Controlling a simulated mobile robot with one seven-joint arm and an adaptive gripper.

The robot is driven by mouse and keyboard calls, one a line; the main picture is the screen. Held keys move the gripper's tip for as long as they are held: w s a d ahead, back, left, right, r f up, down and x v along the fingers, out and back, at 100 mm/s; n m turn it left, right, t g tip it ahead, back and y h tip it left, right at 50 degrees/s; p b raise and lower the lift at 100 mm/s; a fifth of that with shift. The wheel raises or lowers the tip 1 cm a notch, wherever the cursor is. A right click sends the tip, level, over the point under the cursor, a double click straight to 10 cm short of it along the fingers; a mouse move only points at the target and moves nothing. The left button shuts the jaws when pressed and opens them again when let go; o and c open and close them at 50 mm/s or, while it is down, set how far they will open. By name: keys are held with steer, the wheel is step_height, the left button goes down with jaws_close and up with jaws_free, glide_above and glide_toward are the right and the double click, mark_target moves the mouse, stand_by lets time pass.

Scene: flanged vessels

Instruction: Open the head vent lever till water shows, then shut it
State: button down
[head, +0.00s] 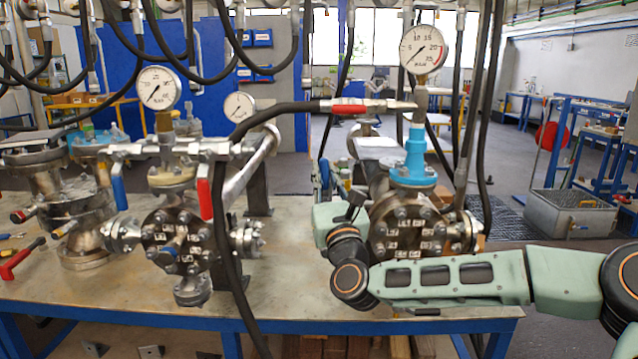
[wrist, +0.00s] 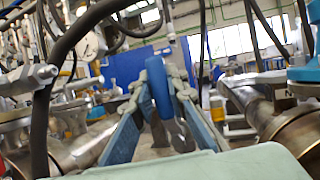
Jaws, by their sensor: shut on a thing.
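In the wrist view my gripper (wrist: 162,72) is shut on a blue lever (wrist: 156,88), which stands roughly upright between the fingers. The valve body behind it is hidden. In the head view my arm reaches in from the right, in front of the right flanged vessel (head: 408,232). The gripper end is mostly hidden there, just left of that vessel. A light-blue fitting (head: 414,155) tops the vessel, with a round pressure gauge (head: 423,50) above it. I see no water in either view.
A left flanged vessel (head: 178,235) stands on the bench (head: 60,290), with a blue lever (head: 118,186) and a red lever (head: 205,192) above it. Black hoses (head: 226,240) hang in front. Red-handled tools lie at the bench's left end.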

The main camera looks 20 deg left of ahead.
steer(key=shift+w+d+m+h, duration=0.1)
steer(key=shift+d+m+h, duration=0.2)
steer(key=shift+m, duration=0.2)
steer(key=c, duration=1.9)
jaws_free()
steer(key=shift+f, duration=0.1)
steer(key=v, duration=1.2)
steer(key=shift+f, duration=0.1)
